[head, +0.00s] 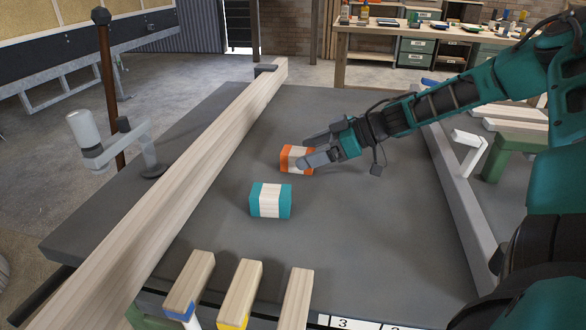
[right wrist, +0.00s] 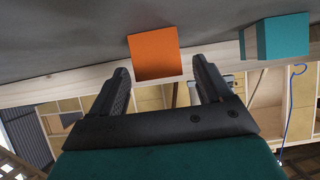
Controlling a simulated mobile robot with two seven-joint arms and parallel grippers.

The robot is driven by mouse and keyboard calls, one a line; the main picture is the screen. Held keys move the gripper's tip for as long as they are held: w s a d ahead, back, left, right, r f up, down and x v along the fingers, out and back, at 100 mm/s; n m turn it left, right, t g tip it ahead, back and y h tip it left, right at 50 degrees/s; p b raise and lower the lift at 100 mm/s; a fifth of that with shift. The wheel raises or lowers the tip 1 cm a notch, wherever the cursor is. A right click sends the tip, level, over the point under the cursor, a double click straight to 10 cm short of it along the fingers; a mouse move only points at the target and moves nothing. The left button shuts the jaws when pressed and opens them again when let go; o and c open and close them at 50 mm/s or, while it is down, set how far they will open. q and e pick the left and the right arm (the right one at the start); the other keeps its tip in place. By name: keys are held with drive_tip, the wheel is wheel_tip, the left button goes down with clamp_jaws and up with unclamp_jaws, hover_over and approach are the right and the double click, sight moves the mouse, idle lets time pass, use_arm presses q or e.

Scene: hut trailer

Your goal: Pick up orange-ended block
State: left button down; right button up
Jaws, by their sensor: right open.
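The orange-ended block (head: 291,160), with a pale wood middle, lies on the grey table top near the centre of the head view. In the right wrist view its orange end face (right wrist: 154,53) shows ahead of the fingertips, in line with the gap between them. My right gripper (head: 303,152) is open and empty, its fingers reaching from the right at the block and partly covering it in the head view. In the right wrist view its two fingers (right wrist: 160,70) stand apart. Contact with the block cannot be told. My left gripper is not in view.
A teal-ended block (head: 270,201) lies nearer than the orange-ended one, also seen in the right wrist view (right wrist: 279,38). A long wooden beam (head: 170,190) runs along the table's left side. Several short wood pieces (head: 240,290) jut at the front. The table's middle right (head: 370,230) is clear.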

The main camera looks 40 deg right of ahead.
drive_tip(key=shift+b+x, duration=0.5)
drive_tip(key=shift+x, duration=0.6)
drive_tip(key=shift+r, duration=0.1)
drive_tip(key=c, duration=1.1)
